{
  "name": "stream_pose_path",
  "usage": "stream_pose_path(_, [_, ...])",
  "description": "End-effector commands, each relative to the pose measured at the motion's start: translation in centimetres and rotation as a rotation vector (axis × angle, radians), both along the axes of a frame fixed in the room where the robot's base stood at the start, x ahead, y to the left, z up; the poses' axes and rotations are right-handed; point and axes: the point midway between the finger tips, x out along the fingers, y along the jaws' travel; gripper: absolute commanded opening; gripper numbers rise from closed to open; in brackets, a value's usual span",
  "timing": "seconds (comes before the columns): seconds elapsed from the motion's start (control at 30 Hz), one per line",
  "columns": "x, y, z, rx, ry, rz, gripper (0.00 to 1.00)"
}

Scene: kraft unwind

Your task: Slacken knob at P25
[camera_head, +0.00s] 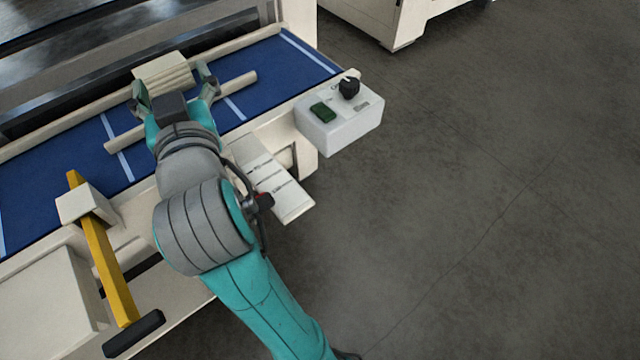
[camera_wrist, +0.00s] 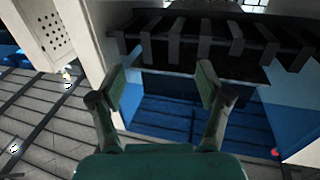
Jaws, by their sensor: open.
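A round black knob (camera_head: 348,88) with a light mark stands on a white control box (camera_head: 342,125) at the right end of the blue table. No P25 marking is readable. My gripper (camera_head: 172,84) is over the blue table, well left of the knob, with its fingers apart near a cream ridged block (camera_head: 163,70). Whether it touches that block cannot be told. In the wrist view my gripper (camera_wrist: 162,84) is open, with nothing held between its fingers. The knob is not seen in the wrist view.
A green switch (camera_head: 323,112) is beside the knob on the box. A yellow lever (camera_head: 105,260) with a black end juts out at the left. A cream slotted plate (camera_head: 270,178) sticks out below the table. Grey floor at the right is open.

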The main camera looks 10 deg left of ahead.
Motion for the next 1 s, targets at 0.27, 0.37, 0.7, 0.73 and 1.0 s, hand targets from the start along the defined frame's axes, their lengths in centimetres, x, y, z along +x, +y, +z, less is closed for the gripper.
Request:
stream_pose_path(0.27, [0.1, 0.0, -3.4, -0.001, 0.004, -0.001, 0.76])
stream_pose_path(0.37, [0.1, 0.0, -4.9, -0.002, 0.006, -0.001, 0.76])
stream_pose_path(0.7, [0.0, 0.1, -10.2, 0.002, 0.005, -0.008, 0.76])
stream_pose_path(0.73, [0.0, 0.2, -10.1, 0.002, 0.005, -0.021, 0.76])
stream_pose_path(1.0, [0.1, 0.1, -10.0, 0.002, 0.005, -0.117, 0.76])
